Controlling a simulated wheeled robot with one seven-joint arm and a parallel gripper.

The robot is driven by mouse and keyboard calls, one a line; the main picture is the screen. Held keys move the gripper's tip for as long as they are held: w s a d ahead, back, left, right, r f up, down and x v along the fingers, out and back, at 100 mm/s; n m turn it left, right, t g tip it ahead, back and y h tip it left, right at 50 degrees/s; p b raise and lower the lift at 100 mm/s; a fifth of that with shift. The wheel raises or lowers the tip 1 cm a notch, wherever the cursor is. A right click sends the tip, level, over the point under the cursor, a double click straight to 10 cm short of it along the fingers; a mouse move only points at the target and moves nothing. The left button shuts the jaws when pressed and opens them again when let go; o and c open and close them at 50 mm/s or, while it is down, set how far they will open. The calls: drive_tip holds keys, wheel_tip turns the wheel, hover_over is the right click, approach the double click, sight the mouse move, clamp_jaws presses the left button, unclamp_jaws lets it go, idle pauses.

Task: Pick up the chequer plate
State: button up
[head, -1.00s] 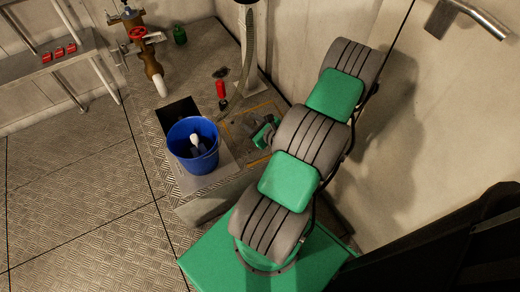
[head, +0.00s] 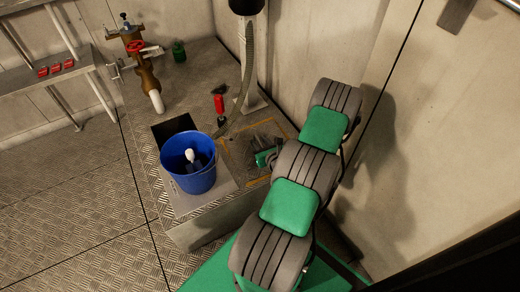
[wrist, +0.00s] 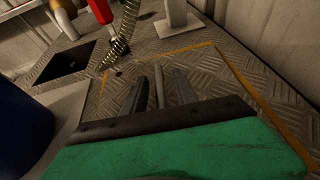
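The chequer plate appears to be the raised-pattern floor panel with an orange outline (head: 238,153), on the low platform right of the blue bucket. The wrist view shows its diamond pattern and orange edge close up (wrist: 212,78). My gripper (head: 266,157) is over this panel, pointing down at it. In the wrist view my gripper (wrist: 159,92) has its two grey fingers apart, with a thin grey bar between them. I cannot tell whether the bar belongs to the plate or whether the fingers touch it. My green gripper body hides the near part of the panel.
The blue bucket (head: 190,177), holding a white-topped item, stands close left of my gripper. Behind it is a dark square opening (head: 172,132). A red-handled tool (head: 219,104), a hose (head: 247,75) and a post stand behind the panel. Brown pipework (head: 146,75) is further back.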

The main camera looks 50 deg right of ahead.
clamp_jaws()
idle(1.1)
drive_tip(key=shift+r, duration=0.1)
